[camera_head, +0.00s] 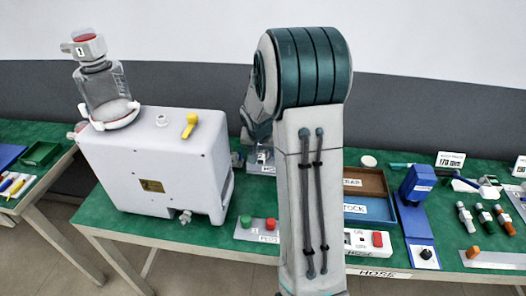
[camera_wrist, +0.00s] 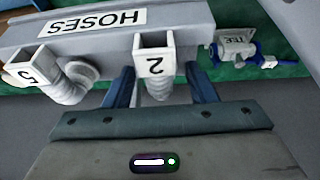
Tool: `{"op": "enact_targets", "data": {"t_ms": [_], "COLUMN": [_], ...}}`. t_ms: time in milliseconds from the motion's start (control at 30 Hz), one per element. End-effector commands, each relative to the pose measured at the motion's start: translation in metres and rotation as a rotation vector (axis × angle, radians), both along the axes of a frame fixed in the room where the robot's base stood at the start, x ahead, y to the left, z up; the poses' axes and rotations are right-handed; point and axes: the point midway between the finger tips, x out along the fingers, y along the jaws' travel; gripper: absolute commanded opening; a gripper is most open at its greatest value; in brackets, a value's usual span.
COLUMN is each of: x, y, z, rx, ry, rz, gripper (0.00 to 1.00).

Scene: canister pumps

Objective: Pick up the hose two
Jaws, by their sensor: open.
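Hose two (camera_wrist: 160,84) is a pale grey corrugated hose with a square end tagged "2", in the middle of the wrist view. It is at a grey rack (camera_wrist: 60,35) labelled "HOSES". My gripper (camera_wrist: 162,76) is open, with one blue finger on each side of the hose. I cannot tell whether either finger touches it. The hose's lower part is hidden behind my gripper's body. In the head view my arm stands in front of the middle of the table, and I cannot make out hose two or the gripper there.
A curved hose tagged "5" (camera_wrist: 68,82) sits close on the left in the wrist view. A labelled grey fitting with a blue part (camera_wrist: 236,47) lies on the right. In the head view, a big white canister pump (camera_head: 155,165) stands left of my arm, and trays (camera_head: 370,210) lie right.

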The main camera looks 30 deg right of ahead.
Motion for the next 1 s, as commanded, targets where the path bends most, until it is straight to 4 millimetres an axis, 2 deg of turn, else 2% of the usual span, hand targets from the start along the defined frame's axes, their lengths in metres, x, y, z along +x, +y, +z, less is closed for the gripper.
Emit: {"op": "enact_targets", "data": {"t_ms": [133, 167, 300, 333, 733, 867, 1000], "x": [0.0, 0.0, 0.0, 0.0, 0.0, 0.0, -0.003], "y": [0.0, 0.0, 0.0, 0.0, 0.0, 0.0, -0.003], "z": [0.0, 0.0, 0.0, 0.0, 0.006, 0.02, 0.047], "rx": [-0.001, -0.001, 0.0, 0.0, -0.001, -0.001, -0.002], "ry": [-0.001, -0.001, 0.0, 0.0, -0.002, -0.004, -0.005], "rz": [0.0, 0.0, 0.0, 0.0, -0.001, 0.0, -0.003], "gripper": [0.51, 0.48, 0.09, 0.05, 0.05, 0.05, 0.05]}}
